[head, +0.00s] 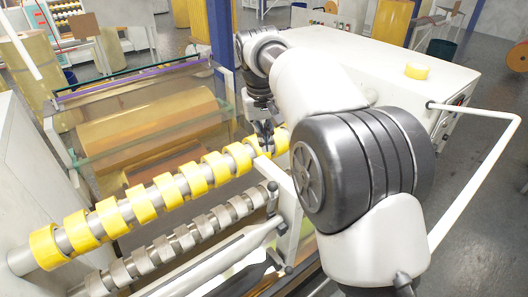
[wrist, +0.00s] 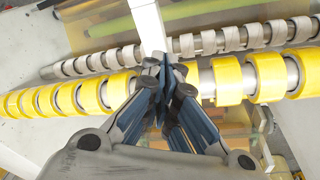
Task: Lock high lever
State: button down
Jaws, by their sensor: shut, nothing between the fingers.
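My gripper (head: 267,147) is shut and empty at the right part of the upper shaft (head: 155,204), which carries yellow tape rolls (head: 172,192). In the wrist view the closed fingertips (wrist: 167,72) point at a gap between yellow rolls (wrist: 227,80). A white bar (wrist: 148,25) runs up from just beyond the fingertips; I cannot tell whether they touch it. In the head view a white upright bracket (head: 277,177) stands just below the gripper. A dark knob (head: 272,187) sits beside it. I cannot tell for certain which part is the high lever.
A lower shaft with grey cores (head: 185,243) runs parallel below the rolls. A glass guard (head: 150,100) and a large brown roll (head: 150,118) lie behind.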

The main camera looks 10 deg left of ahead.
notch_tip(320, 180, down, 8)
jog(key=s+d, duration=0.1)
jog(key=s, duration=0.1)
jog(key=shift+s+d+f, duration=0.2)
jog(key=shift+d+f, duration=0.05)
jog(key=shift+d, duration=0.1)
jog(key=shift+s, duration=0.1)
dwell(0.4)
jog(key=shift+d+f+b, duration=0.1)
jog(key=shift+d+b, duration=0.05)
jog(key=shift+b, duration=0.65)
jog(key=shift+s+d+t+y+b, duration=0.3)
jog(key=shift+t+b, duration=0.1)
jog(key=shift+b, duration=0.3)
